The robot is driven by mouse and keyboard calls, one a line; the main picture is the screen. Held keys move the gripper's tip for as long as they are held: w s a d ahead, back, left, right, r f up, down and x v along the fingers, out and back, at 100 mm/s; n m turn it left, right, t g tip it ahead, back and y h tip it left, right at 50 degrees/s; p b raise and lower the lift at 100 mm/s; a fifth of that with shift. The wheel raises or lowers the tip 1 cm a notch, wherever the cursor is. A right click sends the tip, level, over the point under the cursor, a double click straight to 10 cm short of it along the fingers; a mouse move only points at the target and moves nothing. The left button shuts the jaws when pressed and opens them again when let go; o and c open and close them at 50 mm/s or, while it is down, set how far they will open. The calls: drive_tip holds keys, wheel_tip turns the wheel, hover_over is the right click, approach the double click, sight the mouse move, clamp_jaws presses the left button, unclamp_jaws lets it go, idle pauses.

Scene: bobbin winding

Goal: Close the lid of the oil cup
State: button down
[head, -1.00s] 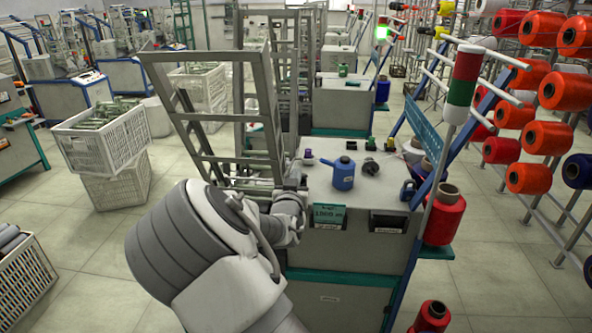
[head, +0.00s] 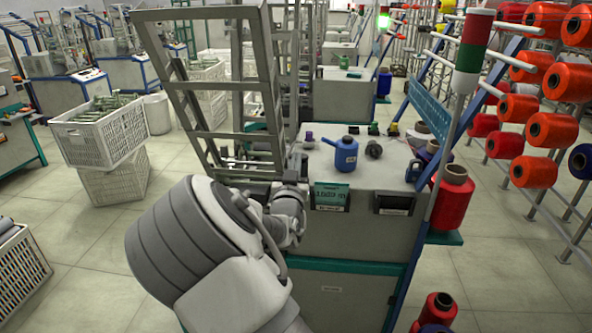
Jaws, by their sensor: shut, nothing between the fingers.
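I cannot pick out the oil cup or its lid in the head view; it may be hidden behind my arm or the machine frame. My arm reaches from the bottom of the picture to the front left of the winding machine (head: 358,248). My wrist is close to the foot of the machine's grey upright frame (head: 212,134). My gripper's fingers are hidden beyond the wrist. A blue can with a spout (head: 346,154) stands upright on the machine top, right of my wrist and apart from it.
A small purple part (head: 308,139) and a dark round part (head: 373,149) lie near the blue can. A red yarn spool (head: 453,196) and a signal-light post (head: 472,55) stand at the machine's right. White crates (head: 101,137) are on the floor at left.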

drive_tip(key=shift+s+f+t+b, duration=0.25)
drive_tip(key=shift+f+b, duration=0.65)
drive_tip(key=shift+b, duration=0.65)
drive_tip(key=shift+r, duration=0.15)
